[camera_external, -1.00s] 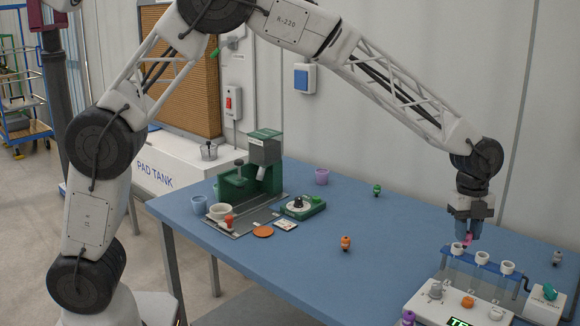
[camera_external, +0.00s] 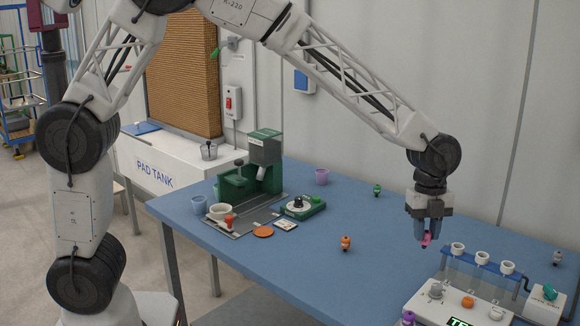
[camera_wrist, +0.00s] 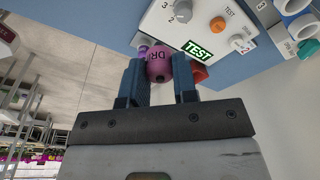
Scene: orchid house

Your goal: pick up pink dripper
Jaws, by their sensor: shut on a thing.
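The pink dripper (camera_external: 426,239) is between the fingers of my gripper (camera_external: 427,236), which is shut on it. It is held above the blue table, left of the tube rack, with no contact with the table that I can see. In the wrist view the dripper (camera_wrist: 159,66) shows as a pink-purple round body with dark letters, between the two blue fingers of my gripper (camera_wrist: 161,82). The fingers hide part of it in the external view.
A test unit (camera_external: 450,302) with knobs stands at the front right, beside a rack of tubes (camera_external: 482,262). An orange dripper (camera_external: 346,243) and a green one (camera_external: 377,190) stand on the blue table (camera_external: 300,255). A green machine (camera_external: 262,165) stands further left.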

